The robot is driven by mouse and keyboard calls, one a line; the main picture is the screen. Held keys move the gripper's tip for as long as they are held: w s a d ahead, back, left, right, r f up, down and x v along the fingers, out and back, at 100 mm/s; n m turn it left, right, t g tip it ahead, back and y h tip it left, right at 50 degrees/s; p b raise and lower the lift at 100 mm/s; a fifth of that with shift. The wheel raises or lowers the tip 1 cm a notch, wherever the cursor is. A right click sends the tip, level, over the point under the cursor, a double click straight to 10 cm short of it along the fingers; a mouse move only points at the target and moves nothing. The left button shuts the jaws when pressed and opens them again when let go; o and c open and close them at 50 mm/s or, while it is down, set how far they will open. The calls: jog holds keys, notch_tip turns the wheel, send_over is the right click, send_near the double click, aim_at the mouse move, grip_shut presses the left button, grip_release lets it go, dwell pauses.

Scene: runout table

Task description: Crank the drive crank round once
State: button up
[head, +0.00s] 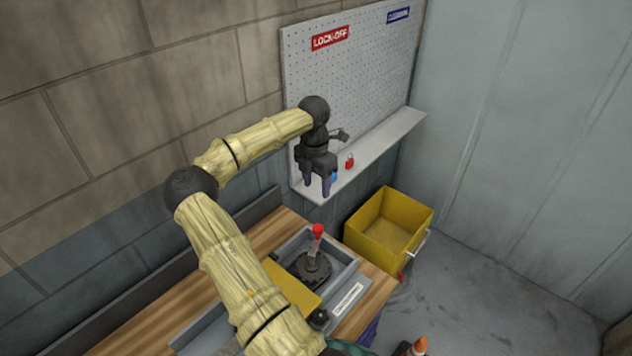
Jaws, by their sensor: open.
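A red-topped grey handle (317,232) stands up from a dark round base (313,268) in a grey tray-like frame on the wooden table. It looks like the drive crank, but I cannot tell for sure. My gripper (317,187) is open, with its two purple-grey fingers pointing down. It is above and behind the handle in the picture, in front of the shelf, and apart from the handle.
A pegboard (345,75) with a shelf (385,147) stands behind my gripper. A red padlock-like item (350,162) and a small blue item (333,177) are by the gripper. A yellow bin (365,238) is right of the table. A yellow block (290,287) lies beside the base. Floor at right is mostly clear.

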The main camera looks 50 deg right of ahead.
jog(key=shift+w+r, duration=0.1)
jog(key=shift+r, duration=0.3)
